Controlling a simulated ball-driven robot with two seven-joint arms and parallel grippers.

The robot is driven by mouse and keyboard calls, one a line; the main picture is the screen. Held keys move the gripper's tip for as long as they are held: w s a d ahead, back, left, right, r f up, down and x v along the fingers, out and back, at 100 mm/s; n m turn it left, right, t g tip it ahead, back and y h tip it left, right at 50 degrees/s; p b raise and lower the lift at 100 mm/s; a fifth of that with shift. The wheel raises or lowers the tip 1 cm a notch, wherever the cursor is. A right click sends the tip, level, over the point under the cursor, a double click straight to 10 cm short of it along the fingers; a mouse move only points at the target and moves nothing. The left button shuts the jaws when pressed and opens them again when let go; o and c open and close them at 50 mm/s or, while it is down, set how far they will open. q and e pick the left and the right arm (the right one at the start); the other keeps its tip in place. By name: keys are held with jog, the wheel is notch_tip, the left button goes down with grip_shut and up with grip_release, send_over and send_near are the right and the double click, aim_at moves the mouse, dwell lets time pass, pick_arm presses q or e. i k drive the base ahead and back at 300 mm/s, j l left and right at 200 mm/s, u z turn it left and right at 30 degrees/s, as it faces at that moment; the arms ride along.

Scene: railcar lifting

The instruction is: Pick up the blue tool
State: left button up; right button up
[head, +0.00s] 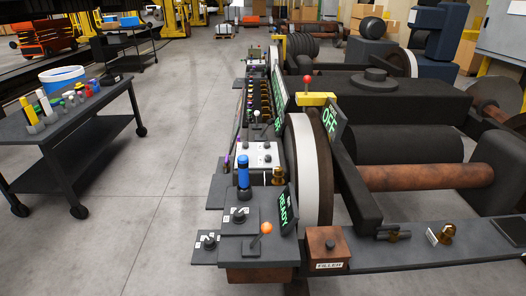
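An upright blue cylinder (243,173), which looks like the blue tool, stands on the dark console (240,219) at the near end of the machine. Its lower end meets the console by a green READY display (286,210). I cannot tell whether it sits in a hole or is fixed there. Several small tools or bottles stand on the dark cart (64,132) at the left, and a few have blue parts too small to make out. Neither of my grippers is in view.
An orange-knobbed lever (266,228) and black knobs crowd the console. Clear concrete floor (165,150) lies between cart and machine.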

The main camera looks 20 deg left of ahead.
aim_at(242, 162)
jog(key=i+u, duration=0.75)
